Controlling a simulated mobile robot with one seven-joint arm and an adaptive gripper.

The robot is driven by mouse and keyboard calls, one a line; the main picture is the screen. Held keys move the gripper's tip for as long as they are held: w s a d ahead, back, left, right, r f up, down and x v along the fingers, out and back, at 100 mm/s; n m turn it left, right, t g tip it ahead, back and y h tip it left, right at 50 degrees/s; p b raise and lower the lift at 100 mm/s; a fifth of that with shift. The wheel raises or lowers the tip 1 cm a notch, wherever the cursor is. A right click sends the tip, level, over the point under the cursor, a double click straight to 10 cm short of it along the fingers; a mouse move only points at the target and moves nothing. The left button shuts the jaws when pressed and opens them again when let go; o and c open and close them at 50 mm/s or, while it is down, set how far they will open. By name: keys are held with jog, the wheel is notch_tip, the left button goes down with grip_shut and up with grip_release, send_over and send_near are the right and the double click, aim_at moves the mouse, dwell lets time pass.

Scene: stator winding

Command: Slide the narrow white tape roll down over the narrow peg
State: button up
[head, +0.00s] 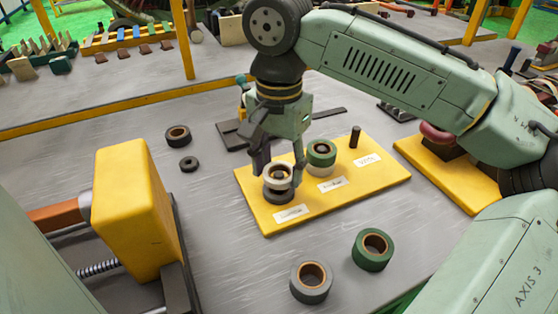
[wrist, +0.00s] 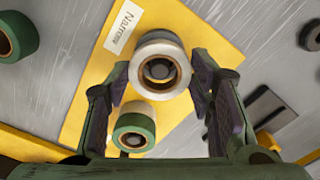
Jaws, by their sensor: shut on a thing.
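The narrow white tape roll (head: 269,183) is between the fingers of my gripper (head: 279,172), just above a dark roll (head: 278,196) on the board's narrow peg. The white roll (wrist: 160,88) also shows in the wrist view, with a finger on each side. The dark top of the narrow peg (wrist: 159,70) shows inside its hole, so the roll is lined up over or around the peg. How far down it sits, and whether it touches the dark roll, I cannot tell. The "Narrow" label (wrist: 122,27) lies beside this peg.
On the yellow board (head: 262,222), a green roll (head: 321,153) sits on a white roll (head: 318,170) at the middle peg. The far-right peg (head: 355,136) is bare. Loose grey (head: 311,290) and green (head: 372,258) rolls lie in front; two dark rolls (head: 178,138) lie left.

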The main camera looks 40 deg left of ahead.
jog(key=o, duration=1.1)
jog(key=shift+o, duration=0.2)
notch_tip(320, 180, up, 12)
dwell(0.7)
